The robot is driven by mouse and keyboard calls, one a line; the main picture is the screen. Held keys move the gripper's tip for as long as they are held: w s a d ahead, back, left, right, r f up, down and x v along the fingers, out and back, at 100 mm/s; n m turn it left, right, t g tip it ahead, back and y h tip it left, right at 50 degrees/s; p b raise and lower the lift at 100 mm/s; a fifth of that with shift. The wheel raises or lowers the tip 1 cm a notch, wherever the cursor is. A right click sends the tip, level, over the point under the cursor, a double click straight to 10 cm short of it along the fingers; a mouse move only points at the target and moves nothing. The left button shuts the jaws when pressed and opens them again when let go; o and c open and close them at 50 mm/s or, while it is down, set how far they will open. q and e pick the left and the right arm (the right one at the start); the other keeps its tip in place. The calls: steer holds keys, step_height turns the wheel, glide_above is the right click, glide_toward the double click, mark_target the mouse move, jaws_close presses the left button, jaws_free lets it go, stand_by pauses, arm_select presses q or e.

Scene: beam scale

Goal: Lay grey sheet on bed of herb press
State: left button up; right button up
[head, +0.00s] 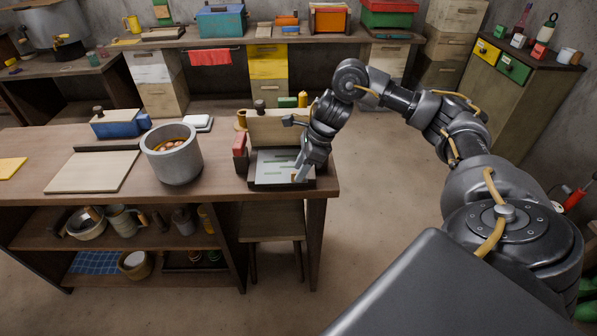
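The herb press stands at the right end of the wooden bench, with its pale wooden lid (280,127) raised at the back and a dark-framed bed (262,184) in front. My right gripper (300,172) reaches down from the right at the right side of the bed. Its fingers are small and partly overlap, so its opening and any hold are unclear. My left gripper is out of view.
A grey pot (174,163) with brownish contents stands left of the press, beside a wooden board (92,171). A blue box (118,124) and a small white item (197,123) sit at the back. A red block (240,147) touches or adjoins the press's left side.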

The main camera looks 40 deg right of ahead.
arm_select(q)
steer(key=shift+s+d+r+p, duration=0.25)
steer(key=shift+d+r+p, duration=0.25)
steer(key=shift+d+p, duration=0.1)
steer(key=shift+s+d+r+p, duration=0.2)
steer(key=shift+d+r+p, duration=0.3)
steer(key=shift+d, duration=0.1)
arm_select(e)
steer(key=v, duration=0.9)
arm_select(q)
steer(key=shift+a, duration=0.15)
